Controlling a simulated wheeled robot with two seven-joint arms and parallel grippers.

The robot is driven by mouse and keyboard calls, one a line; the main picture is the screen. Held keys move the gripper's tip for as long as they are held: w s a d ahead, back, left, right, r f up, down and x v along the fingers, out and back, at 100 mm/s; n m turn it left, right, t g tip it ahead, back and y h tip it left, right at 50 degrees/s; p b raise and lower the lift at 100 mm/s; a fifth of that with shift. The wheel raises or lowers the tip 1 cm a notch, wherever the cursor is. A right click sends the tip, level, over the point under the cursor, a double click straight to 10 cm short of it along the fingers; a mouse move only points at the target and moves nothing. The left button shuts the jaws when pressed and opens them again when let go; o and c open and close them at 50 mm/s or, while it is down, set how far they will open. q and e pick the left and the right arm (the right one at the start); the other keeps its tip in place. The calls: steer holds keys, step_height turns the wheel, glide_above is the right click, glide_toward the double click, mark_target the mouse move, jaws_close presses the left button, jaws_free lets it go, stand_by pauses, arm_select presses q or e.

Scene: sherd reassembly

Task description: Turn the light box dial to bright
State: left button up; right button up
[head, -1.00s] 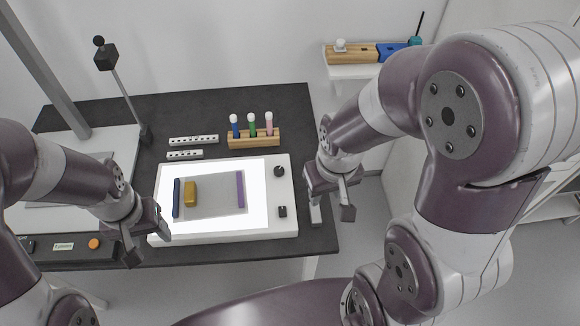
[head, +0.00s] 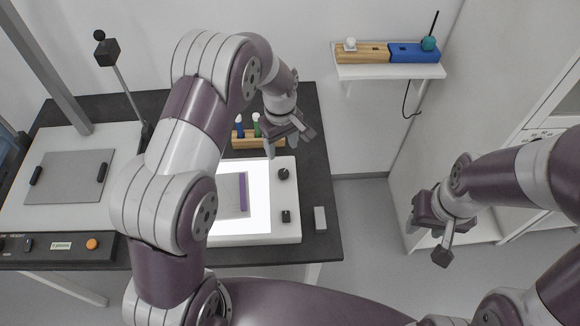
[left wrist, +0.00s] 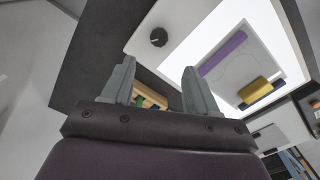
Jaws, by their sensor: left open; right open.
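The white light box (head: 262,236) lies on the dark table, its panel (head: 256,195) glowing white. Its round black dial (head: 283,174) is at the right of its top face; a smaller black control (head: 286,216) sits nearer the front. The dial also shows in the left wrist view (left wrist: 158,37), beyond my fingertips. My left gripper (head: 289,145) is open and empty, above and behind the dial, apart from it; its two fingers show in the left wrist view (left wrist: 156,78). My right gripper (head: 426,243) is open and empty, right of the table. My left arm hides the box's left part.
A wooden rack (head: 245,141) with coloured vials stands behind the light box, partly hidden by my left gripper. A purple strip (head: 243,192) and a yellow piece (left wrist: 255,91) lie on the panel. A grey block (head: 320,218) lies right of the box. A wall shelf (head: 390,72) is behind.

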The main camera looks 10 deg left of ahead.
mark_target(283, 172)
arm_select(q)
step_height(283, 172, down, 11)
steer(key=shift+w+f+p, duration=0.1)
steer(key=shift+p, duration=0.5)
steer(key=shift+d, duration=0.1)
steer(key=c, duration=1)
